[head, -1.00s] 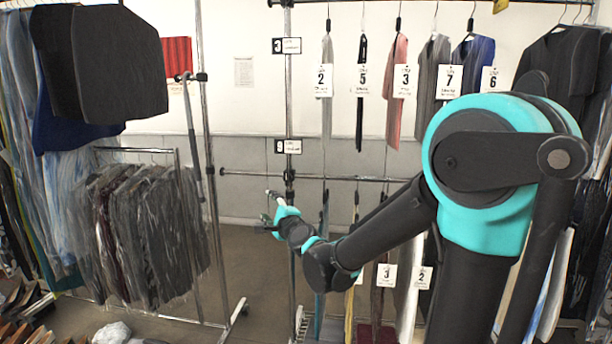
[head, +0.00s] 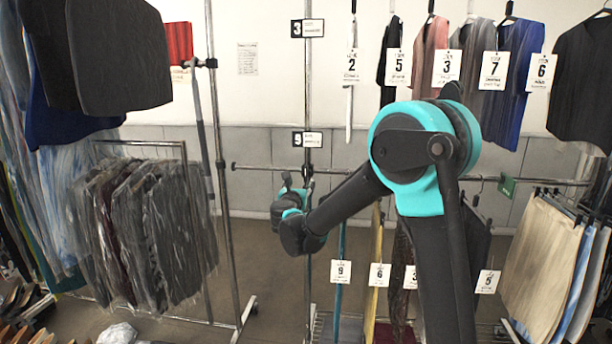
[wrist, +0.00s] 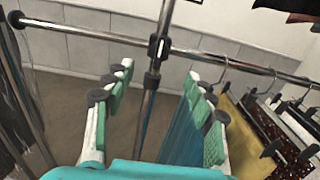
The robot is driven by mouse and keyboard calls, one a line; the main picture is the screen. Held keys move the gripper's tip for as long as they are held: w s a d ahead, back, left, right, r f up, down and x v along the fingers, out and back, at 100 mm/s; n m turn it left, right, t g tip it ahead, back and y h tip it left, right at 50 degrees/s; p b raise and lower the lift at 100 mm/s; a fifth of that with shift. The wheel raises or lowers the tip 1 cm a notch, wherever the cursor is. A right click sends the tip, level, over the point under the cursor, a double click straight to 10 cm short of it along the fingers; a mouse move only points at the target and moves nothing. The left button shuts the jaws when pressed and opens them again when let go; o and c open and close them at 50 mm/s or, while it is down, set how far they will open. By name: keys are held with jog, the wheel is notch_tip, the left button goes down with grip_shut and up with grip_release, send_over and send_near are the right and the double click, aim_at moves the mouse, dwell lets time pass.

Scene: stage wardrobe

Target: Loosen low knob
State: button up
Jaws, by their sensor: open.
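The low rail's black joint (wrist: 158,47) sits on the chrome upright just ahead of my gripper in the wrist view. A smaller black piece (wrist: 151,81) is on the upright below it; I cannot tell which part is the knob. In the head view the joint (head: 308,170) is partly hidden behind my gripper (head: 297,183). My gripper also shows in the wrist view (wrist: 160,75), with its green-padded fingers spread wide on either side of the upright. It is open and holds nothing.
The low rail (head: 265,168) runs out both ways from the upright (head: 307,80). Tagged clothes hang close at right, including a yellow garment (wrist: 240,130). A blue garment (wrist: 183,130) is beside the right finger. A rack of bagged clothes (head: 145,240) stands at left.

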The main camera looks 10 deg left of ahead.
aim_at(305, 174)
jog(key=w, duration=1.1)
jog(key=shift+w+d, duration=0.2)
jog(key=c, duration=1.1)
jog(key=shift+c, duration=0.2)
